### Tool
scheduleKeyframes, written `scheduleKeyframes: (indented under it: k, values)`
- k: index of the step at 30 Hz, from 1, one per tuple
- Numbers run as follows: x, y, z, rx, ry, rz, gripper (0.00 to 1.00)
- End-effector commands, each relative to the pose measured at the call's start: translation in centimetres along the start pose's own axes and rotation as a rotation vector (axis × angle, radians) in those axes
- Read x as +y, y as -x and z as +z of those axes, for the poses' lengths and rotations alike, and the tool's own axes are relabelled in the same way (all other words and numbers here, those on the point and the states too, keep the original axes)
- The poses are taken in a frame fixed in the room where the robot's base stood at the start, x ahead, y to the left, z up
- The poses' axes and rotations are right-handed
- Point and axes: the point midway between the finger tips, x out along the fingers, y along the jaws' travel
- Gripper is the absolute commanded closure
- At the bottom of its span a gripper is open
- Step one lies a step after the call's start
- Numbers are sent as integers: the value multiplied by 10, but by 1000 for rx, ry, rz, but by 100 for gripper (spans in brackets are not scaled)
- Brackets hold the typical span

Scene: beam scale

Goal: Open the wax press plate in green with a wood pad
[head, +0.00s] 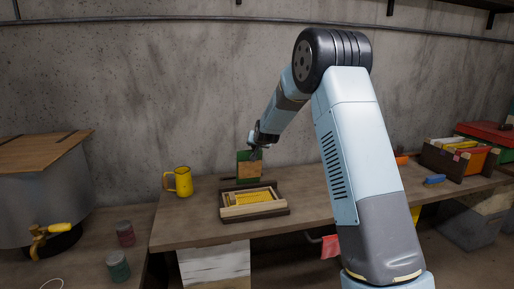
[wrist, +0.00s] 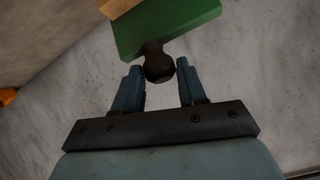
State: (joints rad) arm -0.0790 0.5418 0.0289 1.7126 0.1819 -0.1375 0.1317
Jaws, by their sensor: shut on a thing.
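The green press plate (head: 243,157) with its tan wood pad (head: 248,170) stands roughly upright at the back of the press base (head: 283,211) on the bench. My gripper (head: 257,152) is at the plate's upper part, shut on its dark knob. In the wrist view the knob (wrist: 158,64) sits between the fingertips of my gripper (wrist: 160,75), with the green plate (wrist: 165,25) behind it and an edge of the pad (wrist: 117,7) at the top. A light wooden frame (head: 236,211) with a yellow sheet (head: 255,197) lies on the base, uncovered.
A yellow mug (head: 183,182) stands left of the press. At far left is a metal tank (head: 45,200) with a wooden lid and tap, with two jars (head: 118,266) beside it. A box of colourful frames (head: 460,158) and a blue item (head: 434,179) are at right.

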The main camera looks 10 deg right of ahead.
Motion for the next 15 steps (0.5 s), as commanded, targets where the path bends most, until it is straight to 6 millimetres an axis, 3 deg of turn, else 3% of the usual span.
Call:
scheduleKeyframes:
  k: [12,13,15]
  values:
    - [-4,0,-2,3,1,-5,100]
    - [-4,0,-2,3,0,-5,57]
    - [-3,0,-2,3,0,-4,50]
